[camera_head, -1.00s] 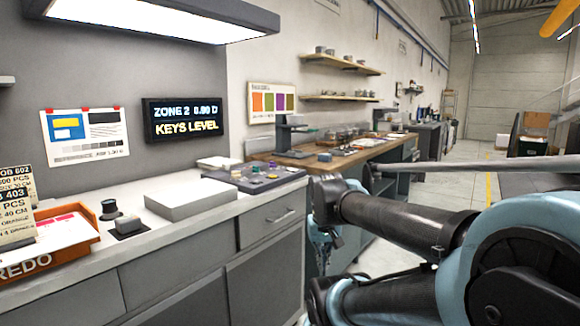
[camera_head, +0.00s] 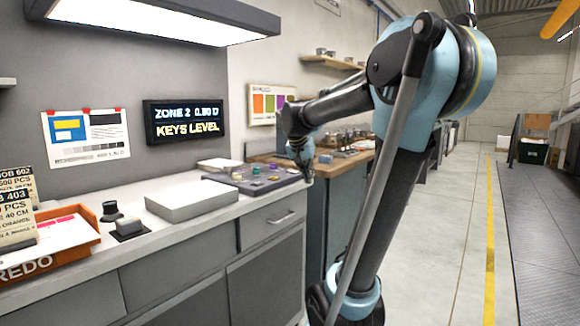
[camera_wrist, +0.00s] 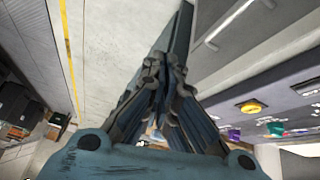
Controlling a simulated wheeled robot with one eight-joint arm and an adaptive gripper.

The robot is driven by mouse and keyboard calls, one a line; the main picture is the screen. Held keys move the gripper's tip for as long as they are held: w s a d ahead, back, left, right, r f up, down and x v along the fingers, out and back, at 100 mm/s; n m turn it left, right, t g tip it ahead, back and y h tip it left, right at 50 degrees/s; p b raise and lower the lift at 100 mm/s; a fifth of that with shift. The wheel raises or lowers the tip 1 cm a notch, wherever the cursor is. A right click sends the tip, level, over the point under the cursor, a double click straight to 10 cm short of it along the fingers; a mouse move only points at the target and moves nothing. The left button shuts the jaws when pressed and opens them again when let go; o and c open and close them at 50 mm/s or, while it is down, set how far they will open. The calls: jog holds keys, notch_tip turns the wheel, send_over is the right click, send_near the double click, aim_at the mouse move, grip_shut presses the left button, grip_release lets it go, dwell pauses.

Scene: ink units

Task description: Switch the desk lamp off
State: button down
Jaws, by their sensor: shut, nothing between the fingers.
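A lit lamp hood (camera_head: 150,22) with a bright white underside hangs above the counter at the top left of the head view. I cannot tell whether it is the desk lamp, and I see no other clear desk lamp. My gripper (camera_head: 303,172) points down at the counter's right end, right of the dark tray, well away from the hood. In the wrist view my gripper (camera_wrist: 165,75) has its fingers together and empty.
The dark tray (camera_head: 232,183) holds small coloured pieces. A white flat box (camera_head: 190,203) and an orange paper tray (camera_head: 75,240) stand on the counter (camera_head: 160,250). A dark sign (camera_head: 185,121) hangs on the wall.

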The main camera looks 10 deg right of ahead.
jog(key=w+a+r+m, duration=0.1)
jog(key=w+a+r, duration=0.1)
jog(key=w, duration=0.5)
jog(key=w+a+r+m+t+h, duration=0.1)
jog(key=w+a+r, duration=0.1)
jog(key=w+r, duration=0.2)
jog(key=w+a+r+m+t, duration=0.1)
jog(key=w+a+r, duration=0.2)
jog(key=w, duration=0.8)
jog(key=shift+r+m+h, duration=0.2)
jog(key=shift+m+h, duration=0.2)
jog(key=shift+w+d+f, duration=0.1)
jog(key=shift+w, duration=0.05)
send_over(290, 170)
jog(key=s, duration=0.1)
notch_tip(290, 170, down, 6)
jog(key=shift+s+d+f, duration=0.1)
jog(key=shift+f, duration=0.1)
jog(key=f, duration=0.3)
jog(key=shift+w+f, duration=0.1)
jog(key=shift+w, duration=0.2)
jog(key=shift+f, duration=0.65)
